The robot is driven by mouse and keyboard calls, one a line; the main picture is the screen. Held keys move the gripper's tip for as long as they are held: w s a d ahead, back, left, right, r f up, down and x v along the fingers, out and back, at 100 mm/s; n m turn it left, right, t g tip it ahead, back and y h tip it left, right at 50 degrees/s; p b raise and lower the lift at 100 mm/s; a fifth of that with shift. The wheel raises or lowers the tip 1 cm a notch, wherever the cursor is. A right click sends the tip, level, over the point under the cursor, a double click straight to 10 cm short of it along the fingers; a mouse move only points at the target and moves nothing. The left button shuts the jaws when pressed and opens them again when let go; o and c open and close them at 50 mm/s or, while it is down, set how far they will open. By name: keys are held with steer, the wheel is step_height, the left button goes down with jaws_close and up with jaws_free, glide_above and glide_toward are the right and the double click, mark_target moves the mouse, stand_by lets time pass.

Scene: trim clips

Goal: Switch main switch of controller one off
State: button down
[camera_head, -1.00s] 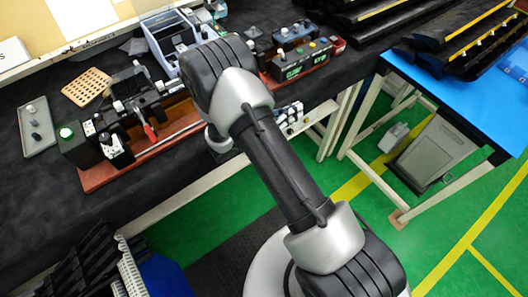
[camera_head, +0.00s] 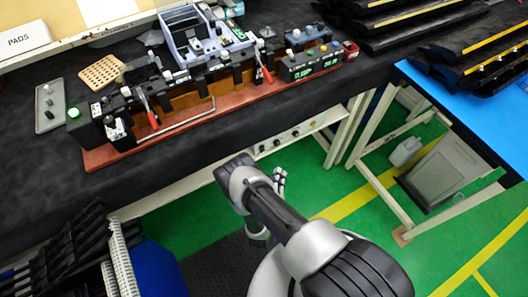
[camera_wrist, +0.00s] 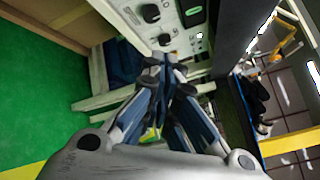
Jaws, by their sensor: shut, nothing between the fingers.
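A pale control panel (camera_head: 292,134) with several dark knobs is set below the front edge of the workbench. In the wrist view the panel (camera_wrist: 172,22) shows close up, with a black knob (camera_wrist: 150,13) and a dark switch-like part (camera_wrist: 193,12) at the top edge. I cannot read its labels or tell which controller it is, or the switch's position. My gripper (camera_head: 280,178) is below and in front of the panel, apart from it in the head view. In the wrist view its fingertips (camera_wrist: 162,66) are together, empty, and cover the panel's lower part.
The black workbench top holds a reddish-brown fixture (camera_head: 180,130) with clamps and a blue-grey bin (camera_head: 190,50). A blue-topped table (camera_head: 440,100) stands at the right, with a grey container (camera_head: 440,172) beneath. Green floor is open around my arm.

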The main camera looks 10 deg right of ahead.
mark_target(262, 149)
steer(key=w+a+f+b, duration=0.1)
steer(key=w+b, duration=0.3)
steer(key=w, duration=0.4)
steer(key=shift+w+a+f, duration=0.2)
steer(key=shift+a, duration=0.6)
steer(key=shift+w, duration=0.1)
stand_by(1.0)
steer(key=shift+w+a+b, duration=0.15)
steer(key=shift+w+b, duration=0.1)
steer(key=shift+b, duration=0.1)
steer(key=shift+w+a+f, duration=0.1)
steer(key=shift+w, duration=0.25)
stand_by(0.4)
steer(key=shift+s, duration=0.15)
steer(key=shift+s+d, duration=0.25)
steer(key=shift+s, duration=0.35)
steer(key=shift+p, duration=0.3)
